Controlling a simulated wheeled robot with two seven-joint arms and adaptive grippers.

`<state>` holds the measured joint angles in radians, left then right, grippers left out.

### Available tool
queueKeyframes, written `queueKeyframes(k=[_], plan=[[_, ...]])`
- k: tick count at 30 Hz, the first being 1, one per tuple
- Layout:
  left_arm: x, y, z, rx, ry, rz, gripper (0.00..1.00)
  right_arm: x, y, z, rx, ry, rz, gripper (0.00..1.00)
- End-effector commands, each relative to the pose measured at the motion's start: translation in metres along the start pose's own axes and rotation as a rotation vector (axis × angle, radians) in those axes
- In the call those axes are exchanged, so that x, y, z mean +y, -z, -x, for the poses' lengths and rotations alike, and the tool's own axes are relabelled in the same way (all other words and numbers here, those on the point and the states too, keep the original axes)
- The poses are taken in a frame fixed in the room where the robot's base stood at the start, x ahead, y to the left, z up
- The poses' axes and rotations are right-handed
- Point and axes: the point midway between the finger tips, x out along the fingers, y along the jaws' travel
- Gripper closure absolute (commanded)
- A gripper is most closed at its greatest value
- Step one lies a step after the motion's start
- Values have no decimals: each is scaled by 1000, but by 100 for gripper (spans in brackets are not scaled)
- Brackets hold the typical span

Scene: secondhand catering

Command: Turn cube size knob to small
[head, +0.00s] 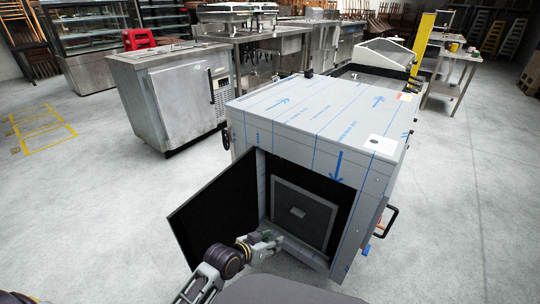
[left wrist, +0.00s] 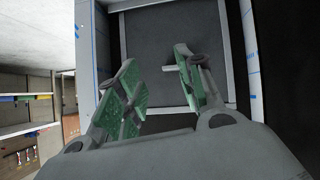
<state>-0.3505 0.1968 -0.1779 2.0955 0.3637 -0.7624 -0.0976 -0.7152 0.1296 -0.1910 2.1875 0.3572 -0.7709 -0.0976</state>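A boxy steel machine (head: 300,115) wrapped in blue-printed film stands before me, its front door (head: 215,205) swung open to the left. Inside the dark opening is a grey framed panel (head: 300,190) with a small light-grey piece (head: 298,212) at its middle. I cannot tell whether this piece is the cube size knob, and no size markings are readable. My left gripper (head: 272,238) is at the opening, below and left of that piece. In the left wrist view, its green-padded fingers (left wrist: 165,90) are apart, with the panel (left wrist: 165,40) beyond them. My right gripper is not in view.
The open door is close to my left arm. A black handle (head: 388,222) sticks out at the machine's right side. A steel cabinet (head: 170,95) stands behind to the left, and a small table (head: 455,75) at the back right. The floor (head: 455,200) to the right is clear.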

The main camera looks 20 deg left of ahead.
Motion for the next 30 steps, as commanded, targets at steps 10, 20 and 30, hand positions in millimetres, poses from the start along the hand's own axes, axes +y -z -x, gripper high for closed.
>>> queueKeyframes(k=[10, 20, 30], plan=[[-58, 85, -21, 228, 90, 14, 63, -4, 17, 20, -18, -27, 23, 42], [-91, 101, -25, 447, 107, 163, 63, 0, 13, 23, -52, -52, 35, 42], [-103, 125, -6, 706, 40, 343, 63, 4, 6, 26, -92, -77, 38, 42]])
